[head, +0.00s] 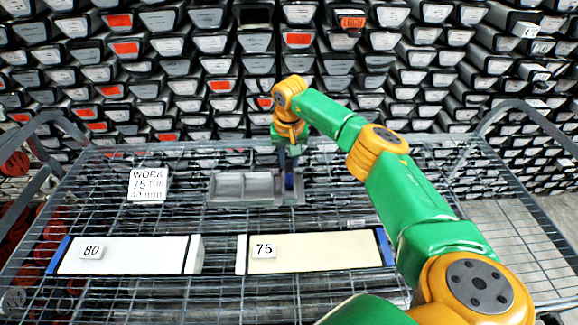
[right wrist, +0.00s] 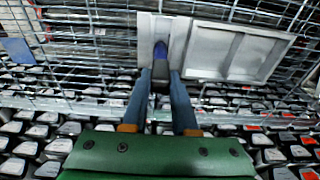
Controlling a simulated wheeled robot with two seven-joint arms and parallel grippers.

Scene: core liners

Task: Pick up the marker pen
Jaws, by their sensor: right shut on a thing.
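The marker pen, dark with a blue end, shows between the fingers in the right wrist view (right wrist: 160,52). My right gripper (right wrist: 161,76) is shut on it. In the head view my right gripper (head: 289,172) points down at the right end of a shallow grey metal tray (head: 240,188), over its narrow compartment. Something blue shows there between the fingers, but most of the pen is hidden. I cannot tell whether the pen still touches the tray. The tray also shows in the right wrist view (right wrist: 234,52). My left gripper is not in view.
The tray is on a wire-mesh cart top (head: 335,210) with grey side rails. Two long boxes, labelled 80 (head: 135,257) and 75 (head: 320,254), lie nearer. A sign reading WORK 75 (head: 148,184) is left of the tray. Racks of core liners fill the back.

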